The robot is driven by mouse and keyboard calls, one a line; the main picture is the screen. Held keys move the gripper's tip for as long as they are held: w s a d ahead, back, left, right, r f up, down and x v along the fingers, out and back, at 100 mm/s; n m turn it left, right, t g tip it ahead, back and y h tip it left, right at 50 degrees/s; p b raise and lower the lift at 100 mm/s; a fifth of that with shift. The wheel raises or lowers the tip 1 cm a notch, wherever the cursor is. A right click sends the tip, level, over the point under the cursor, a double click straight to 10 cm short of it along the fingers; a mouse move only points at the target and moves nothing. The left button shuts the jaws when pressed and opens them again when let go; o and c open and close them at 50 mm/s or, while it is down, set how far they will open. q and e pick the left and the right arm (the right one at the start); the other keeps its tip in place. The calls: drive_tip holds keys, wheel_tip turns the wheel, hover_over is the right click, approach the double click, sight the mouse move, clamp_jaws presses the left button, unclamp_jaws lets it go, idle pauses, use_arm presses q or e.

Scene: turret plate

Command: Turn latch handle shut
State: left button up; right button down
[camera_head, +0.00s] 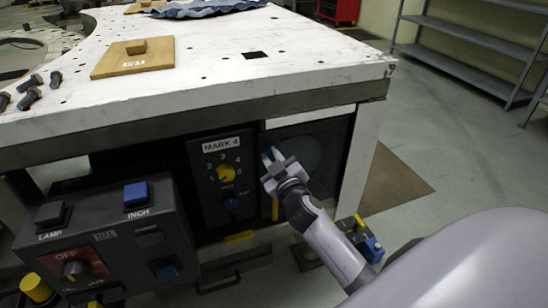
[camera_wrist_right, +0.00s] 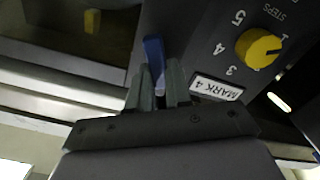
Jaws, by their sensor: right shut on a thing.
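The latch handle (camera_head: 267,154) looks like a short blue bar at the right edge of the dark MARK 4 panel (camera_head: 208,185), under the table top. In the right wrist view the blue handle (camera_wrist_right: 153,52) sticks out between the two fingers. My right gripper (camera_head: 272,160) is shut on it, and its fingers (camera_wrist_right: 160,88) hide part of the handle. In the head view the gripper hides most of the handle. A dark recess or door with a window (camera_head: 322,150) lies just right of the gripper. My left gripper is not in view.
The white table edge (camera_head: 200,105) overhangs the panel closely. A yellow knob (camera_head: 226,173) sits left of the gripper. A control box (camera_head: 110,235) with a blue INCH button stands in front at left. A table leg (camera_head: 362,165) is at right, with open floor beyond.

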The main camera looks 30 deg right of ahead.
drive_tip(key=n, duration=0.5)
drive_tip(key=shift+w+a+f+n, duration=0.1)
drive_tip(key=shift+a+f+n, duration=0.15)
drive_tip(key=shift+n, duration=0.15)
drive_tip(key=n, duration=0.6)
drive_tip(key=shift+a+f, duration=0.15)
drive_tip(key=shift+f, duration=0.2)
drive_tip(key=shift+n, duration=0.3)
drive_tip(key=c, duration=1)
unclamp_jaws()
drive_tip(key=shift+c, duration=0.2)
drive_tip(key=v, duration=0.7)
